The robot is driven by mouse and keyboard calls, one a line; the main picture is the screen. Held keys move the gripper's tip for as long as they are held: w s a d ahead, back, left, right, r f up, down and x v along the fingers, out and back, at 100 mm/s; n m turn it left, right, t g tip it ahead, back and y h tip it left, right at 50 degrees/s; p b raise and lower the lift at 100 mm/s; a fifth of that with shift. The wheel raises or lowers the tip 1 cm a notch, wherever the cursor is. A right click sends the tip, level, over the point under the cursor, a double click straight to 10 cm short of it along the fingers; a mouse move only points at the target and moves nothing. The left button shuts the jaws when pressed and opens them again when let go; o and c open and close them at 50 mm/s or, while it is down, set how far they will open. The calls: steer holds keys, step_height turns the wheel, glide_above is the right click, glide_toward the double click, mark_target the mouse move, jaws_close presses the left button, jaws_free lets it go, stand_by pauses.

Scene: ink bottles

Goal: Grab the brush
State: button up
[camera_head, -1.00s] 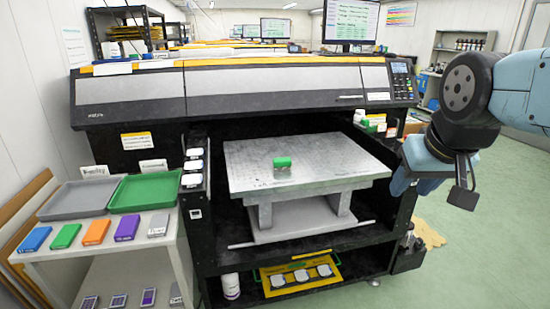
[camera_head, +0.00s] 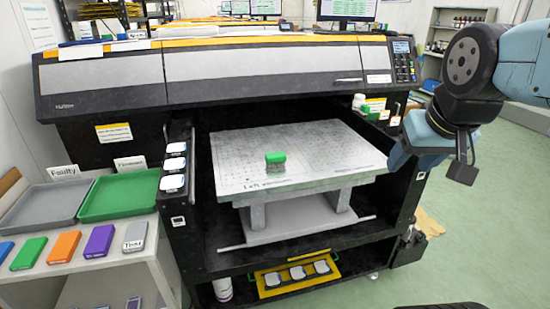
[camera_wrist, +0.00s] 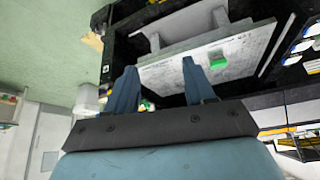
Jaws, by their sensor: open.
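A small block with a green top and a greyish lower part (camera_head: 275,160) lies on the grey printer platen (camera_head: 330,150), near its middle. It may be the brush, but its details are too small to be sure. It also shows as a green patch in the wrist view (camera_wrist: 218,62), just right of the right finger. My gripper (camera_wrist: 159,64) is open and empty, with two blue fingers apart. In the head view my gripper (camera_head: 402,150) is at the right, beside the platen's right edge and apart from the block.
The large printer (camera_head: 250,70) overhangs the platen at the back. A rack of white-capped items (camera_head: 174,165) stands left of the platen. A side table holds a grey tray (camera_head: 40,203), a green tray (camera_head: 118,195) and several coloured cartridges. Green floor lies free at the right.

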steer(key=o, duration=0.8)
steer(key=w+a+f, duration=0.1)
steer(key=w, duration=0.3)
steer(key=w+a+f+t, duration=0.1)
steer(key=w, duration=0.4)
steer(key=w+a+f+t+y, duration=0.1)
steer(key=w+f, duration=0.1)
steer(key=w, duration=0.3)
steer(key=shift+w+a+f, duration=0.1)
steer(key=shift+w, duration=0.05)
steer(key=n+t+y, duration=0.3)
steer(key=t, duration=0.5)
glide_toward(277, 163)
steer(key=x, duration=0.4)
steer(key=shift+w+d+f, duration=0.1)
steer(key=shift+d+f, duration=0.1)
steer(key=shift+f, duration=0.2)
steer(key=x, duration=0.4)
steer(key=shift+w+a+r, duration=0.1)
steer(key=shift+a+r, duration=0.2)
steer(key=shift+r, duration=0.05)
steer(key=shift+w+a+f, duration=0.1)
steer(key=shift+w+a, duration=0.05)
steer(key=shift+w, duration=0.45)
